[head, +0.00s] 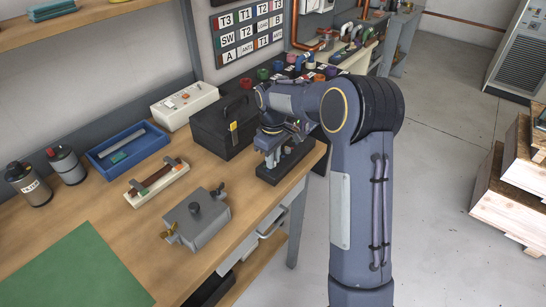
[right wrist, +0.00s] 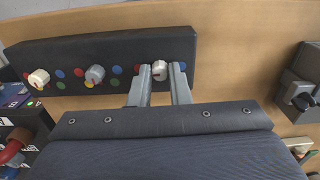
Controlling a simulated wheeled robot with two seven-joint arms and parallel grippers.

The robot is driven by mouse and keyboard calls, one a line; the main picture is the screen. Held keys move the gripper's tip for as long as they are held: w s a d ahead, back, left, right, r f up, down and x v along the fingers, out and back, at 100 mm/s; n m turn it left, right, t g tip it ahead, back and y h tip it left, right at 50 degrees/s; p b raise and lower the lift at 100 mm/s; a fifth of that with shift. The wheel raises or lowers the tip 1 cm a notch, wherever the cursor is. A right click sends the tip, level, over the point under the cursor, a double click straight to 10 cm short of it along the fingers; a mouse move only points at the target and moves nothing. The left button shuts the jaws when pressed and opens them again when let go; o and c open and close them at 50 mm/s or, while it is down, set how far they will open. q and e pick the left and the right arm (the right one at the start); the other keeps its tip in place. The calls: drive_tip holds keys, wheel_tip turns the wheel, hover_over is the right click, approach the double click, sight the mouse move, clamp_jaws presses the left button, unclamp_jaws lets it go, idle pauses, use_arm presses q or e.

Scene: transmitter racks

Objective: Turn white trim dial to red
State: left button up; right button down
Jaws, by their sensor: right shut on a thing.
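A long black dial panel (right wrist: 125,52) carries three dials in the right wrist view: a cream one (right wrist: 38,79) at the left, a grey one (right wrist: 95,74) in the middle and the white trim dial (right wrist: 159,70) at the right. Coloured dots, among them red, blue and green, surround the dials. My right gripper (right wrist: 160,76) is shut on the white dial, one finger on each side. Which dot its pointer faces is too small to tell. In the head view the panel (head: 292,166) sits at the bench's right end, partly hidden under my right gripper (head: 270,155). My left gripper is not in view.
A black toolbox (head: 222,125) stands left of the panel. A grey box with a knob (head: 196,218), a blue tray (head: 128,146), a white switch box (head: 184,105) and two dark canisters (head: 66,164) share the wooden bench.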

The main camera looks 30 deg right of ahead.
idle(0.3)
drive_tip(key=c, duration=1.3)
unclamp_jaws()
drive_tip(key=shift+c, duration=0.2)
wheel_tip(320, 180, up, 8)
drive_tip(key=shift+f, duration=0.1)
